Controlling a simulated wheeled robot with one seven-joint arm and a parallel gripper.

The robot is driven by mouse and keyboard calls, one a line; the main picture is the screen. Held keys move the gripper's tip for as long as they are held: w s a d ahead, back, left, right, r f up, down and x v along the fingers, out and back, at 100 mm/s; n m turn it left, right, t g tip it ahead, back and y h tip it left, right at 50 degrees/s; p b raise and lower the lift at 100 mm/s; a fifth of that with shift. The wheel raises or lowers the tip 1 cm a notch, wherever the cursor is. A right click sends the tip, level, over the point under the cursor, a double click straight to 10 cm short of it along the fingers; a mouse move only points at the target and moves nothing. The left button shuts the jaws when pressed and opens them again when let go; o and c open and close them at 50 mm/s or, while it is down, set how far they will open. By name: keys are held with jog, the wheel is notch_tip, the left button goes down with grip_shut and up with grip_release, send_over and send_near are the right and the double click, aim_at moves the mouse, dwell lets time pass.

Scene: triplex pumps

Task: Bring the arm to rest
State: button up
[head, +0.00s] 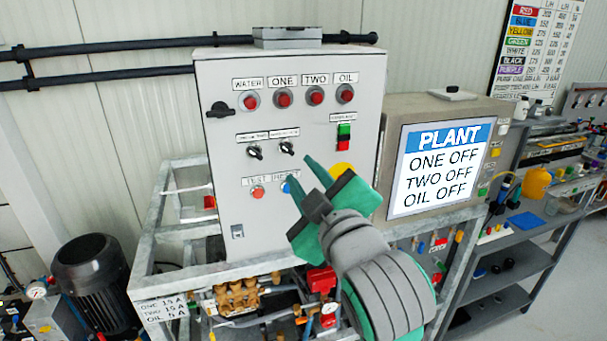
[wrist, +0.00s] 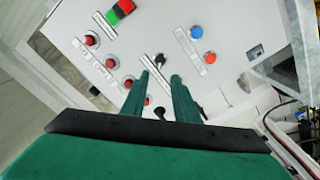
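My gripper (head: 298,169) is raised in front of the grey control cabinet (head: 215,150), its green fingers pointing up and left toward the panel. In the wrist view the two fingers of my gripper (wrist: 160,77) stand apart with a narrow gap and nothing between them. The panel shows behind them. I cannot tell how far the fingertips are from the panel. My grey and green arm comes up from the lower right and hides part of the cabinet's lower right side.
The cabinet has red lamps (head: 283,98), black selector switches (head: 254,152), a green-red switch (head: 344,137) and an orange button (head: 257,192). A screen (head: 440,165) reads ONE OFF, TWO OFF, OIL OFF. A metal frame (head: 150,250), black motor (head: 90,270) and shelves (head: 520,260) surround it.

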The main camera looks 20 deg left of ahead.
jog(key=d+f+m+t+h, duration=0.1)
jog(key=d+f+m+h, duration=0.15)
jog(key=f+m, duration=0.75)
jog(key=d+f+m+t+h, duration=0.15)
jog(key=d+f, duration=0.25)
jog(key=f, duration=1.3)
jog(key=s+d+f+m+h, duration=0.35)
jog(key=s+f, duration=0.65)
jog(key=f, duration=0.4)
jog(key=s+d+f+g+h, duration=0.1)
jog(key=s+d+f, duration=0.1)
jog(key=s, duration=1.1)
jog(key=s+d+f+g+h, duration=0.1)
jog(key=s+f, duration=0.4)
jog(key=s, duration=0.8)
jog(key=shift+d+f+m, duration=0.3)
jog(key=shift+d+m, duration=0.05)
jog(key=shift+m, duration=0.05)
